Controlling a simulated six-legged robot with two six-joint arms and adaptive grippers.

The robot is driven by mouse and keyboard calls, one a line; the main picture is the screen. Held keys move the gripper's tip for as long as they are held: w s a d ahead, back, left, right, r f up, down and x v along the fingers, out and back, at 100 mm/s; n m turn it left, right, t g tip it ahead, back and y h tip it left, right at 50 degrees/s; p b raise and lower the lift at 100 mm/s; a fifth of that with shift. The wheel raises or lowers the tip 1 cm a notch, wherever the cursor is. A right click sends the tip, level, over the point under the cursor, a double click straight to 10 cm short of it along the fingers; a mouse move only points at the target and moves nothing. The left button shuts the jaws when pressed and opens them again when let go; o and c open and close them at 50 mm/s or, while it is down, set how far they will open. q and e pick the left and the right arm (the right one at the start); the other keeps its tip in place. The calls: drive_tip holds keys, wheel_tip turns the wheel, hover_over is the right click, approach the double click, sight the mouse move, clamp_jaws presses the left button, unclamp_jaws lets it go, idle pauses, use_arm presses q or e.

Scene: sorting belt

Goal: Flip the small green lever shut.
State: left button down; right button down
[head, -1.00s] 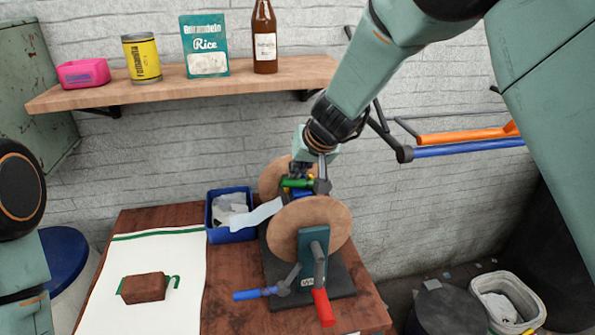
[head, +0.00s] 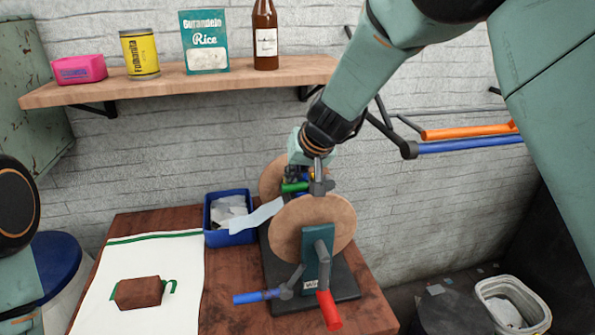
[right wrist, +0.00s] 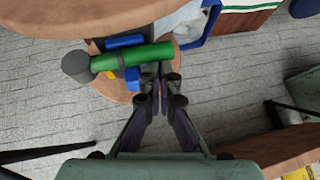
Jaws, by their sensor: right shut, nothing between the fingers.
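The small green lever (head: 295,187) is a short green handle on a dark grey pivot, between the two round wooden discs of the machine on the table. It lies roughly level in the head view, its free end to the left. In the right wrist view the green lever (right wrist: 140,56) crosses above my fingertips, with its grey pivot at the left. My right gripper (head: 299,173) is shut and empty, right by the lever's free end. In the right wrist view the gripper (right wrist: 160,72) overlaps that end; I cannot tell whether they touch. My left gripper is out of view.
The front disc (head: 314,222) partly hides the mechanism. A blue handle (head: 257,295) and a red handle (head: 328,309) stick out in front. A blue bin (head: 231,236) with paper stands left of the machine. A brown block (head: 138,292) lies on a white mat (head: 176,257).

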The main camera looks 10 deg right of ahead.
drive_tip(key=shift+s+d+r, duration=0.1)
drive_tip(key=shift+s+d, duration=0.05)
drive_tip(key=shift+d, duration=0.05)
